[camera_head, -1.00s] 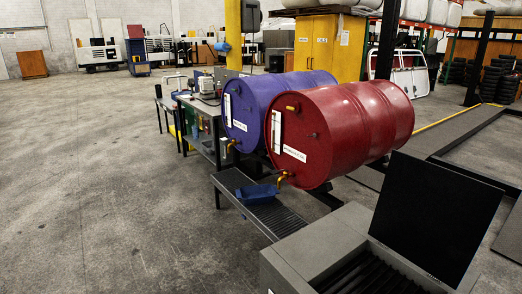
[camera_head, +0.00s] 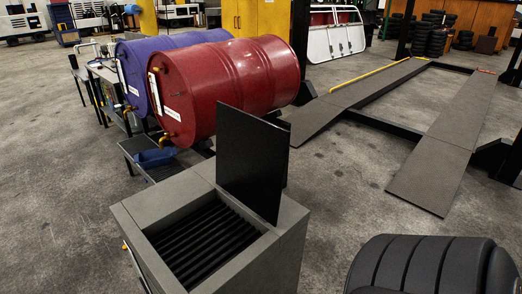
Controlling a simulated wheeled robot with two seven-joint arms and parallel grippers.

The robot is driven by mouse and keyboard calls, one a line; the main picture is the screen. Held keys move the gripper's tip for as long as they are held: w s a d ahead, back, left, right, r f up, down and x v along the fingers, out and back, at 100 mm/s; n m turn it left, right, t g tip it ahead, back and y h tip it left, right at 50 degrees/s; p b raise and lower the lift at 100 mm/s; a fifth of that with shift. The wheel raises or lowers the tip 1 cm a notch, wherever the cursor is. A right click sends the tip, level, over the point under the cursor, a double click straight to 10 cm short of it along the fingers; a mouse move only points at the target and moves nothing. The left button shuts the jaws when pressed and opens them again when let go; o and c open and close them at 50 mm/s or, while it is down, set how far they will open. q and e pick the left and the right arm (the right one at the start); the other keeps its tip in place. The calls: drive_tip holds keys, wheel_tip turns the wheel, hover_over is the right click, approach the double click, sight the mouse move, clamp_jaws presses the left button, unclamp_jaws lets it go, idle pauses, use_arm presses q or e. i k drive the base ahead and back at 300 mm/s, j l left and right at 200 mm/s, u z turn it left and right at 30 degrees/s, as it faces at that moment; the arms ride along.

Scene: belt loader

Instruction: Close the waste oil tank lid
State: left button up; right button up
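The waste oil tank (camera_head: 290,222) is a grey box at the lower middle of the head view. Its black lid (camera_head: 250,160) stands upright, raised at the back right of the opening. Dark slats of a grate (camera_head: 205,245) show inside the open top. Neither of my grippers is in view, and nothing touches the lid.
A red drum (camera_head: 235,85) and a purple drum (camera_head: 135,70) lie on a rack behind the tank. A black ribbed object (camera_head: 430,265) is at the lower right. Dark lift ramps (camera_head: 432,170) lie right; the floor between is clear.

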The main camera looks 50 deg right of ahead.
sight(252, 151)
drive_tip(key=l, duration=0.45)
drive_tip(key=k+l+u, duration=0.15)
drive_tip(key=l, duration=0.75)
drive_tip(key=l+u, duration=0.15)
drive_tip(key=l, duration=0.3)
drive_tip(key=k+l, duration=0.15)
drive_tip(key=l, duration=0.3)
drive_tip(key=k+l+u, duration=0.15)
drive_tip(key=l, duration=0.3)
drive_tip(key=l+u, duration=0.2)
drive_tip(key=l, duration=1.2)
drive_tip(key=i+l+u, duration=0.15)
drive_tip(key=l, duration=0.15)
drive_tip(key=i+l+u, duration=0.15)
drive_tip(key=l, duration=0.15)
